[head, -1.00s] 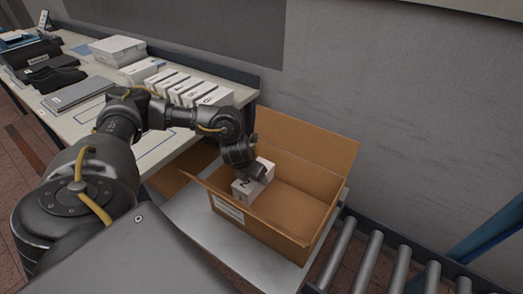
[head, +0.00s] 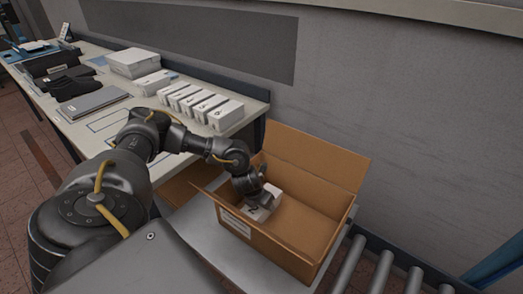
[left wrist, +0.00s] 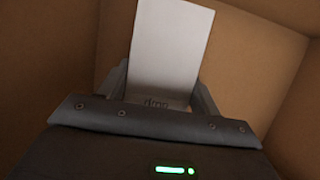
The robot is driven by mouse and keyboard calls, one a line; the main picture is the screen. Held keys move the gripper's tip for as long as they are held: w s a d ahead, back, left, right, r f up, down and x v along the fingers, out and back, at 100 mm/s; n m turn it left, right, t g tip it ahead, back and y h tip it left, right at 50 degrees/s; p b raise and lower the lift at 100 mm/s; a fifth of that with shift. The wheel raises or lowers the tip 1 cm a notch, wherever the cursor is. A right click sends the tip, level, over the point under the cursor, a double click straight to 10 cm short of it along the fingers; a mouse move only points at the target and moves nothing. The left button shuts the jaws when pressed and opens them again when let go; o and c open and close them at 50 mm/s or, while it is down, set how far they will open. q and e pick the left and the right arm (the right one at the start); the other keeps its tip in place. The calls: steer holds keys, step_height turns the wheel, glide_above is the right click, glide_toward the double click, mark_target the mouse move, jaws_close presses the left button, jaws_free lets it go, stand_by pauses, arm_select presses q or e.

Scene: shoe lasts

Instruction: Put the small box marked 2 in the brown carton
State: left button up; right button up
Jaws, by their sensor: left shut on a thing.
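The small white box marked 2 (head: 262,205) is inside the brown carton (head: 310,240), toward its left end. My left gripper (head: 258,196) reaches down into the open carton and is shut on the box. In the left wrist view the box (left wrist: 170,50) stands between the two fingers of the gripper (left wrist: 160,88), with brown carton walls around it. Whether the box touches the carton floor cannot be told. The gripper hides part of the box. My right gripper is not in view.
A row of several white boxes (head: 205,105) stands on the long table (head: 105,125) at the left. The carton rests on a grey surface (head: 190,225), beside a roller conveyor (head: 380,272) at the right. The right part of the carton is empty.

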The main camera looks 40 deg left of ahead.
arm_select(q)
steer(key=o, duration=1.2)
steer(key=shift+f, duration=0.1)
steer(key=shift+r, duration=0.35)
steer(key=p+v, duration=0.2)
steer(key=v, duration=0.9)
steer(key=shift+s+r, duration=0.25)
steer(key=shift+r, duration=0.05)
